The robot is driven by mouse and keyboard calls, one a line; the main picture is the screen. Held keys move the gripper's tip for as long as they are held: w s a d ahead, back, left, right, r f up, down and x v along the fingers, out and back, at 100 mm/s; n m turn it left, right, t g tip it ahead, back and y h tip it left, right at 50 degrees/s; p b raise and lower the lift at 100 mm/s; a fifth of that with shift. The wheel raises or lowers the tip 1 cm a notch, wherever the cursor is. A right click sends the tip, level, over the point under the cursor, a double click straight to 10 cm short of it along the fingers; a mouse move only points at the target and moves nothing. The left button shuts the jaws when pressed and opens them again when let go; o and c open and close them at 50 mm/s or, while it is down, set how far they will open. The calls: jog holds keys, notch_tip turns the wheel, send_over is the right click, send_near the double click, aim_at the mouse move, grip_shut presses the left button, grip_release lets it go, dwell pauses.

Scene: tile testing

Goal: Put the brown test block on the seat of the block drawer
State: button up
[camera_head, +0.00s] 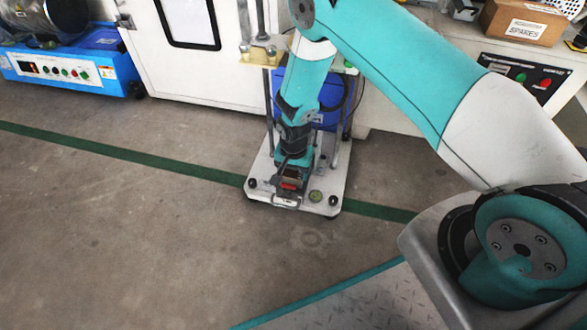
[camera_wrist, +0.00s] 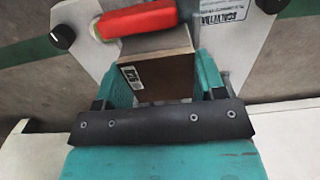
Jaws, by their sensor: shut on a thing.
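The brown test block (camera_wrist: 160,72), with a small white label on its near face, sits between the two teal fingers of my gripper (camera_wrist: 162,80) in the wrist view. My gripper is shut on it. In the head view my gripper (camera_head: 292,163) points down over the front of a pale machine base; the block there is mostly hidden. A red bar (camera_wrist: 137,18) lies just beyond the block in the wrist view and overlaps its far edge; it also shows in the head view (camera_head: 289,186). I cannot make out the drawer's seat, or whether the block touches anything below.
Metal posts (camera_head: 271,110) and a blue box (camera_head: 325,103) stand close behind. Open floor (camera_head: 130,240) lies left and in front.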

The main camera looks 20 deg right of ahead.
jog(key=shift+f, duration=0.15)
dwell(0.6)
jog(key=o, duration=0.9)
jog(key=shift+o, duration=0.2)
notch_tip(320, 180, up, 17)
jog(key=p, duration=0.9)
jog(key=shift+r, duration=0.2)
